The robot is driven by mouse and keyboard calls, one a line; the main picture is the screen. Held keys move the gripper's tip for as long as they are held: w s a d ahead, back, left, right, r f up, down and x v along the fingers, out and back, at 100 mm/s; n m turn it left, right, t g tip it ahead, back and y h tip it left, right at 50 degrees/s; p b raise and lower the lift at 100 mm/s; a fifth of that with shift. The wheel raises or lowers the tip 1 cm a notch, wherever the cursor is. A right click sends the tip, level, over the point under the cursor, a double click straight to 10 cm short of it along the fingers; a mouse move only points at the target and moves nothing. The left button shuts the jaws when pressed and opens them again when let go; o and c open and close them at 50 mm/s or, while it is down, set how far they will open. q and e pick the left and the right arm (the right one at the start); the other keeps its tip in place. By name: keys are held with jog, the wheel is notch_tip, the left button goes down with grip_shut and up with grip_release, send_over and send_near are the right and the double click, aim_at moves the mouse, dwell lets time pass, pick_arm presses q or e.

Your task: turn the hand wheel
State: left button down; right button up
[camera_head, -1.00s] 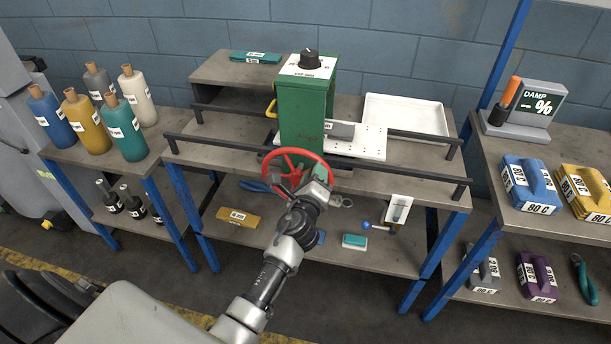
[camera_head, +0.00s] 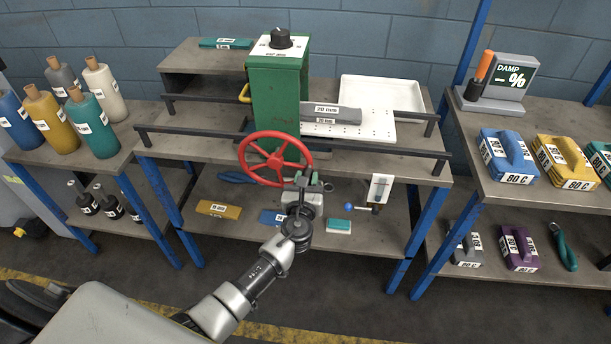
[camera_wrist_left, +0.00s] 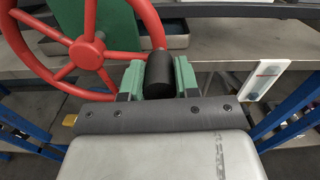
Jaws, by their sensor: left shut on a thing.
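The red hand wheel (camera_head: 275,158) sits low on the front of the green machine column (camera_head: 277,105). It fills the upper left of the left wrist view (camera_wrist_left: 86,52). My left gripper (camera_head: 308,184) is at the wheel's lower right rim. In the left wrist view its green fingers are shut on the wheel's black handle (camera_wrist_left: 160,76), one on each side. A white perforated plate (camera_head: 375,124) beside the column carries a grey block (camera_head: 335,113) labelled 20 mm. My right gripper is not in view.
Dark rails (camera_head: 390,151) run along the bench, with an empty white tray (camera_head: 382,95) behind. Bottles (camera_head: 92,125) stand on the left table. Coloured 80 C blocks (camera_head: 508,157) and a DAMP % display (camera_head: 505,80) are on the right. Tools lie on the lower shelf (camera_head: 350,250).

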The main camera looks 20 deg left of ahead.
pick_arm(q)
jog(key=shift+f+m, duration=0.5)
jog(key=shift+m, duration=0.1)
jog(key=c, duration=0.8)
grip_release()
jog(key=v, duration=1.1)
jog(key=shift+d, duration=0.1)
